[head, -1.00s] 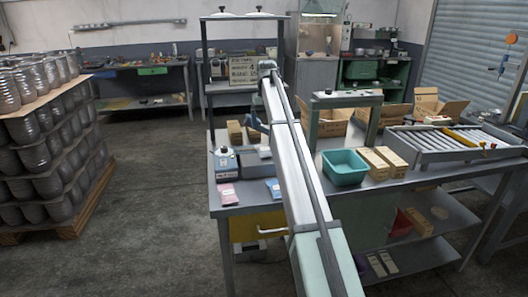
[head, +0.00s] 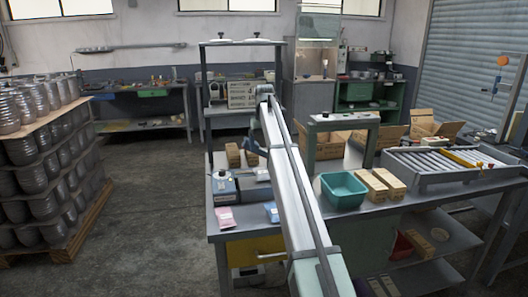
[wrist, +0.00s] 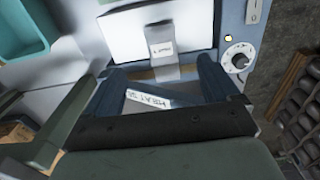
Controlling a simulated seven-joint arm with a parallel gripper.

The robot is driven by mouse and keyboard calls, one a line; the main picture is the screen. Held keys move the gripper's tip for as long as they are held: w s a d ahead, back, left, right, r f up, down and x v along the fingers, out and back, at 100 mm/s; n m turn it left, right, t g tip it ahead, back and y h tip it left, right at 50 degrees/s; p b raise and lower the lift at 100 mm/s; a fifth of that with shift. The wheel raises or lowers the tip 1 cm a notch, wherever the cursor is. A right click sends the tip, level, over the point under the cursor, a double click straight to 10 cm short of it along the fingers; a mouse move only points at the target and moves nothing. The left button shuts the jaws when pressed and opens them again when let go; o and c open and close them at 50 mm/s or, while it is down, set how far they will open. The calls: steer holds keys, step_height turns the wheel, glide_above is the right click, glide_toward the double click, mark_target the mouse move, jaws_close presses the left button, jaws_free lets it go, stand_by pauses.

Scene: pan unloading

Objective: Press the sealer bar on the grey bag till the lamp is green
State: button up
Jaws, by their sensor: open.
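The sealer is a blue box (head: 223,187) at the left of the bench. The wrist view shows its blue side (wrist: 254,75), a dial and a small lamp (wrist: 228,38), lit yellow. Beside them is a pale plate (wrist: 120,38) with a grey tab (wrist: 162,62) carrying a small white label. A "HEAT SE…" strip (wrist: 147,100) is partly hidden. I cannot clearly tell the grey bag from the sealer bar. My gripper (wrist: 165,82) is open and empty, its dark blue fingers spread above the strip. In the head view my gripper (head: 250,148) hangs behind the sealer; contact cannot be told.
A pink bag (head: 226,218) and a blue bag (head: 272,212) lie at the bench's front. A teal bin (head: 343,190) and cartons (head: 382,184) stand to the right. A green arch (head: 366,140) and roller conveyor (head: 440,165) are further right. Small boxes (head: 233,155) stand behind the sealer.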

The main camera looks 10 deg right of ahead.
steer(key=shift+c, duration=0.2)
steer(key=shift+d, duration=0.2)
steer(key=shift+c, duration=0.9)
steer(key=shift+t, duration=0.5)
steer(key=r, duration=0.2)
steer(key=d+r, duration=0.1)
steer(key=r, duration=0.2)
steer(key=d+r, duration=0.1)
steer(key=r, duration=0.2)
steer(key=shift+w+d, duration=0.15)
steer(key=shift+d, duration=0.1)
steer(key=c, duration=0.6)
steer(key=shift+t+y, duration=0.5)
steer(key=shift+t, duration=0.1)
steer(key=r, duration=0.2)
steer(key=w+r, duration=0.2)
steer(key=r, duration=0.1)
steer(key=shift+a+r, duration=0.15)
steer(key=shift+r, duration=0.15)
steer(key=c, duration=0.3)
steer(key=shift+w+a+r+t+y, duration=0.25)
steer(key=shift+w+a+r, duration=0.15)
steer(key=shift+w, duration=0.25)
steer(key=shift+w+a+r+t+y, duration=0.15)
steer(key=shift+w+a+r+y, duration=0.1)
steer(key=shift+w+a+r, duration=0.25)
steer(key=shift+c, duration=1.4)
steer(key=shift+w, duration=0.35)
jaws_close()
